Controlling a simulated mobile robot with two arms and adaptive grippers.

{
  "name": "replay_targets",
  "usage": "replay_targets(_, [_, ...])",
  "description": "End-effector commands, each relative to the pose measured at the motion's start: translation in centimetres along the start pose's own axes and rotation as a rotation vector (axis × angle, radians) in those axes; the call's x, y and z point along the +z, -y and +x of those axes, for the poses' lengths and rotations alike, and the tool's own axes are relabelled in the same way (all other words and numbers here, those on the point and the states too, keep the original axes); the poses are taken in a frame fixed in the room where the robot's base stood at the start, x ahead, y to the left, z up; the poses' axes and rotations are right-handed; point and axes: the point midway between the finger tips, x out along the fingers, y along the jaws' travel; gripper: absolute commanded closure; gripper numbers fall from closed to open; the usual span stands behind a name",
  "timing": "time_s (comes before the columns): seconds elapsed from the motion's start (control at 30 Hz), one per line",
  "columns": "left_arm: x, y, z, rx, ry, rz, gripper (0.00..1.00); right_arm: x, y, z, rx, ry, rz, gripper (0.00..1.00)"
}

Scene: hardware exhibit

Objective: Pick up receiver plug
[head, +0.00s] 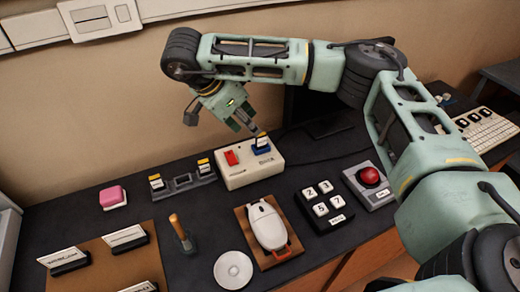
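My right arm comes in from the right and reaches across the table. Its gripper (245,127) points down at the white box (250,168) near the back. A blue piece with a yellow and white top (262,145) stands on the right of that box, just under the fingertips. I cannot tell whether the fingers touch it or grip it. A red rocker (231,157) is on the box's left. To its left, a dark holder (181,186) carries two upright plugs with yellow and white tops, one at the left (156,181) and one at the right (204,167).
A pink block (112,197), a wooden-handled lever (181,232), a white disc (233,270), a white mouse-like device (267,228), a number keypad (325,203) and a red button (370,177) crowd the table. Label cards (64,258) stand at the left. The wall is close behind.

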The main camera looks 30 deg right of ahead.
Motion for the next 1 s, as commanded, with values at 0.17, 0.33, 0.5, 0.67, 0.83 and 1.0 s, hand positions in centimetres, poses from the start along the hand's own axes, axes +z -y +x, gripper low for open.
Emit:
replay_targets(0.17, [-1.0,0.1,0.2,-0.002,-0.014,0.0,0.6,0.1,0.0,1.4,0.003,-0.001,0.001,0.67])
replay_targets(0.33, [-2.0,0.2,-0.3,-0.002,-0.031,0.0,0.6,0.1,0.0,3.3,0.003,-0.001,0.0,0.67])
replay_targets(0.5, [-2.0,0.2,-1.2,-0.002,-0.031,0.0,0.6,-0.1,0.2,5.7,0.004,-0.001,0.0,0.67])
replay_targets(0.67, [-1.9,0.2,-1.4,-0.002,-0.028,0.0,0.6,0.0,0.3,7.7,0.002,0.0,0.001,0.67])
replay_targets(0.83, [-1.6,0.2,-1.3,-0.002,-0.024,0.0,0.6,0.1,0.3,8.2,0.0,0.0,0.001,0.67])
replay_targets(1.0, [-1.4,0.2,-1.3,-0.002,-0.021,0.0,0.6,0.1,0.3,8.1,0.0,0.0,0.001,0.71])
